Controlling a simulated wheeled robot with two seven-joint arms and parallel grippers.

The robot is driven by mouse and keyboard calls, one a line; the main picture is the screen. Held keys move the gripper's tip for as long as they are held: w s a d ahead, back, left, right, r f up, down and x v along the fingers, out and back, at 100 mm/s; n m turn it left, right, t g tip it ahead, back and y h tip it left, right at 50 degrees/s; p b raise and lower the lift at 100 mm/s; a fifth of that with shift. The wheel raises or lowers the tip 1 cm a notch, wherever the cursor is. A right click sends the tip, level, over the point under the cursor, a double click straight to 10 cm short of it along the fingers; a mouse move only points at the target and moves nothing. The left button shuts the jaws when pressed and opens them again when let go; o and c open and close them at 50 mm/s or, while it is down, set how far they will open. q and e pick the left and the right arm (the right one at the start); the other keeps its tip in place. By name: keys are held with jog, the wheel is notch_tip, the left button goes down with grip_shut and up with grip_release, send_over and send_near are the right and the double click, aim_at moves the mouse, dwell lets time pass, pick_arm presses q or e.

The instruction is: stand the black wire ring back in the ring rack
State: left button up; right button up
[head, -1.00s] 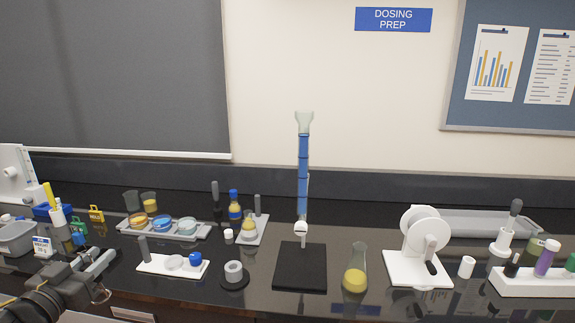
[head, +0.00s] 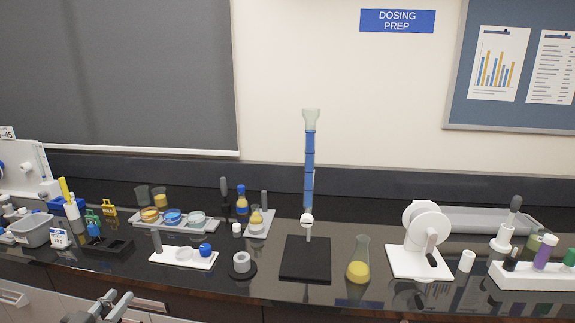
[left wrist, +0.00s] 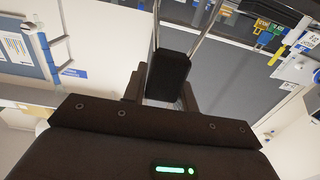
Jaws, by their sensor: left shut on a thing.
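My left gripper (head: 103,308) is low at the bottom edge of the head view, in front of the bench. In the left wrist view the gripper (left wrist: 167,90) is shut on a black block-shaped grip (left wrist: 168,72), with two thin bright wires running from it out of the top of the frame. This looks like the wire ring's holder; the loop itself is not visible. A low black rack-like block (head: 120,246) lies on the bench at left, with a blue piece beside it. I cannot tell for certain that it is the ring rack. My right gripper is not in view.
A grey bin (head: 33,231) and a white instrument (head: 25,170) stand at far left. A white tray (head: 185,261) with a dark post is right of the black block. A burette stand (head: 306,262) and a yellow flask (head: 358,268) stand mid-bench.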

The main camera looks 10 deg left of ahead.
pick_arm(q)
jog(key=w+d+f, duration=0.1)
jog(key=d+f, duration=0.1)
jog(key=d, duration=0.6)
jog(key=d+f, duration=0.3)
jog(key=d, duration=0.4)
jog(key=w+d+r+h, duration=0.1)
jog(key=w+d+r, duration=0.1)
jog(key=d+r, duration=0.2)
jog(key=shift+w+d+m, duration=0.3)
jog(key=shift+w+d, duration=0.05)
jog(key=shift+d, duration=0.95)
jog(key=shift+r, duration=0.1)
